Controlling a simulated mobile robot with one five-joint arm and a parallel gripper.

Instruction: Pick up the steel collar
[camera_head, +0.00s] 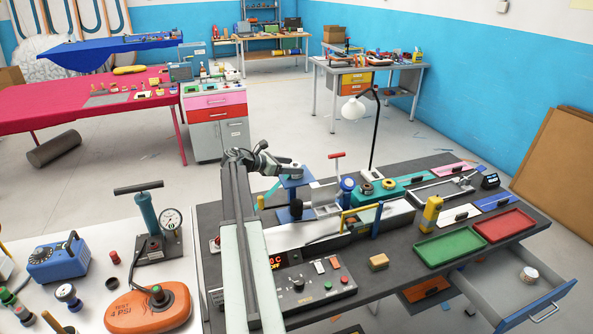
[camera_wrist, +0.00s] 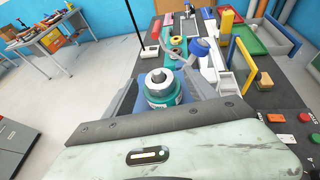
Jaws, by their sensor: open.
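A round steel piece with a raised centre, which looks like the steel collar (camera_wrist: 158,77), sits on a teal round body in the middle of the wrist view. I cannot clearly pick it out in the head view. My gripper (camera_head: 291,170) is over the blue stand (camera_head: 291,187) at the back left of the dark bench. In the wrist view my gripper (camera_wrist: 165,88) is open, with grey parts on both sides of the steel piece. Whether the jaws touch it cannot be told.
A teal board (camera_head: 405,181) with brass-coloured rings lies right of the stand, near a desk lamp (camera_head: 354,109). Green (camera_head: 450,246) and red (camera_head: 503,225) trays lie at the right. An open drawer (camera_head: 505,300) juts out in front. A white bench with a pump (camera_head: 147,215) stands at the left.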

